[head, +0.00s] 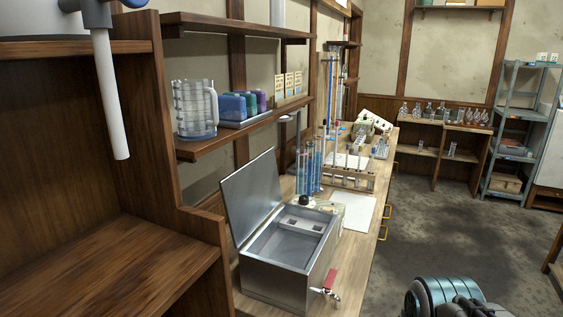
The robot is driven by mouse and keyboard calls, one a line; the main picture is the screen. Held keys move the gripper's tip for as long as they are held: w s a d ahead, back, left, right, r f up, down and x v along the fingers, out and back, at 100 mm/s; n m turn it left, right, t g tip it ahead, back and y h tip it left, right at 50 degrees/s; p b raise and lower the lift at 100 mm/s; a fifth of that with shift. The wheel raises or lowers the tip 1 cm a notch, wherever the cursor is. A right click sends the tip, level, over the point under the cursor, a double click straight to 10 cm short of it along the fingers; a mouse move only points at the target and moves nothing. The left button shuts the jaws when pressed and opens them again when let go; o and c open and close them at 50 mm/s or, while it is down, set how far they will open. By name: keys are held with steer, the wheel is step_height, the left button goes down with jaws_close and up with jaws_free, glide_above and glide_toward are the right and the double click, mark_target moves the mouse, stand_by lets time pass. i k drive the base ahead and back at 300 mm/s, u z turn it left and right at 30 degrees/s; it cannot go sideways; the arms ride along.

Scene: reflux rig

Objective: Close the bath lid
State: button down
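The bath is a metal box (277,278) on the wooden bench in the middle of the head view. Its flat metal lid (250,193) stands raised and tilted back on the left side, toward the wall. The basin (285,245) is open to view, with a panel with dark openings at its far end. A tap with a red handle (331,279) sticks out at the front right. My gripper's fingers do not show; only a rounded grey-teal part, apparently of my arm, shows at the bottom right, apart from the bath.
A wooden shelf (240,133) with a clear jug (195,108) and coloured boxes hangs above the bath. Tall blue cylinders (311,168) and a white sheet (357,211) are behind it on the bench. A white tube (110,95) hangs at upper left. The floor (435,215) at right is clear.

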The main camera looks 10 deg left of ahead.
mark_target(252, 191)
steer(key=z, duration=0.9)
steer(key=i, duration=2.9)
steer(key=u, duration=2.8)
